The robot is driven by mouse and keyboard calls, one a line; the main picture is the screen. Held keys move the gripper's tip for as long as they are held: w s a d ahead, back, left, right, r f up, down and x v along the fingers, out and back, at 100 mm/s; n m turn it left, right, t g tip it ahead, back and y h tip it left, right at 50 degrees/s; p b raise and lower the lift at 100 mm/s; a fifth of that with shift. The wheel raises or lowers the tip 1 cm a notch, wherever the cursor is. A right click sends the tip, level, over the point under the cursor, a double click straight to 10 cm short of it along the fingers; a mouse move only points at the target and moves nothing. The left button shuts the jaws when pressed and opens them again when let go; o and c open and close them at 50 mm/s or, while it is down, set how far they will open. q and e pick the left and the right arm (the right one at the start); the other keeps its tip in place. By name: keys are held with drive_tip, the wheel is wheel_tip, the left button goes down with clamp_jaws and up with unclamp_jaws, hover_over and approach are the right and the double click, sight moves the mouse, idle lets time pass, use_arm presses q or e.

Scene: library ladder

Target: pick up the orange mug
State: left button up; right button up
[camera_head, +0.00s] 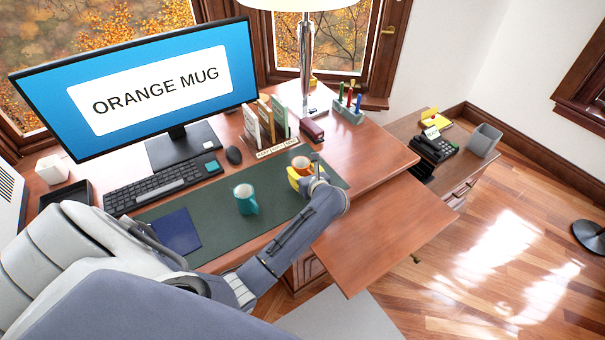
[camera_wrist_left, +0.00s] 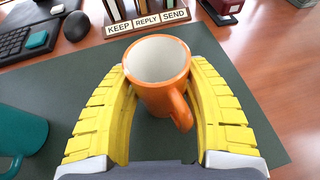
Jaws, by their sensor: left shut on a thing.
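The orange mug (camera_head: 301,164) stands upright on the dark green desk mat (camera_head: 275,206), near its right end. It is empty and white inside. In the left wrist view the orange mug (camera_wrist_left: 160,85) sits between the two yellow fingers, with its handle toward my wrist. My left gripper (camera_head: 296,178) is shut on the mug's sides near the fingertips; the other view of the left gripper (camera_wrist_left: 158,88) shows both fingers touching it. I cannot tell whether the mug's base is off the mat. My right gripper is not in view.
A teal mug (camera_head: 245,199) stands on the mat to the left. A sorter (camera_head: 266,130) labelled KEEP, REPLY, SEND and a dark red stapler (camera_head: 312,130) stand behind. A blue notebook (camera_head: 178,231) lies on the mat. The monitor (camera_head: 140,90) reads ORANGE MUG.

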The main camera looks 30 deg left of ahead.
use_arm(q)
drive_tip(key=c, duration=0.5)
